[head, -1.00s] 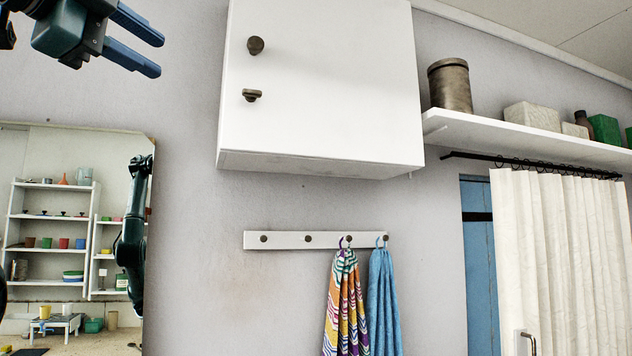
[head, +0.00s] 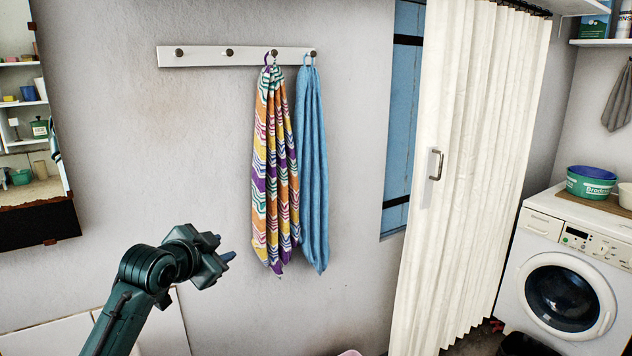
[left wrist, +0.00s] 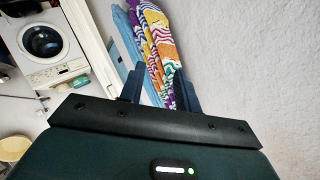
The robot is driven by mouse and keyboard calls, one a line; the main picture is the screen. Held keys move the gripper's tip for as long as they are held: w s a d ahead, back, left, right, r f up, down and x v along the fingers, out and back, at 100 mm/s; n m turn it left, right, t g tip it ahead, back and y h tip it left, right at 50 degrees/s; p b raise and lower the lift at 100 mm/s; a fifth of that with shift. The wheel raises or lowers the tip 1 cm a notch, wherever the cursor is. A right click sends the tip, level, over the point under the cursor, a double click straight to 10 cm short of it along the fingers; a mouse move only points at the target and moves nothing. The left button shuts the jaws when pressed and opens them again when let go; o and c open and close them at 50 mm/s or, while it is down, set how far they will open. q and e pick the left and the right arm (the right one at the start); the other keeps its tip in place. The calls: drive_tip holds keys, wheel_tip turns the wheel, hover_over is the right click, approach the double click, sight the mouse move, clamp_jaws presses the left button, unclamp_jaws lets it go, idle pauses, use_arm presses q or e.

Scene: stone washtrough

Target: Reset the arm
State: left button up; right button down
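My left arm comes in at the lower left of the head view. Its gripper (head: 226,268) is in front of the wall, left of and below the hanging towels. In the left wrist view the two dark blue fingers (left wrist: 158,92) stand apart with nothing held between them. The striped towel (left wrist: 158,45) and the blue towel (left wrist: 126,35) show beyond the fingers there. My right gripper is not in view.
The striped towel (head: 272,170) and blue towel (head: 312,170) hang from a white peg rail (head: 205,57). A mirror (head: 30,130) is at the left. A cream curtain (head: 475,150) and a washing machine (head: 565,270) are at the right.

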use_arm(q)
drive_tip(key=s+d+f+n+g, duration=0.1)
drive_tip(key=s+d+f+n, duration=0.15)
drive_tip(key=s+f, duration=1)
drive_tip(key=s+d+f+n+g, duration=0.1)
drive_tip(key=s+f+n, duration=0.2)
drive_tip(key=s+f, duration=0.95)
drive_tip(key=s+f+n, duration=0.2)
drive_tip(key=s+f, duration=0.5)
drive_tip(key=s, duration=0.2)
drive_tip(key=shift+s+d+g, duration=0.25)
drive_tip(key=shift+d+g, duration=0.15)
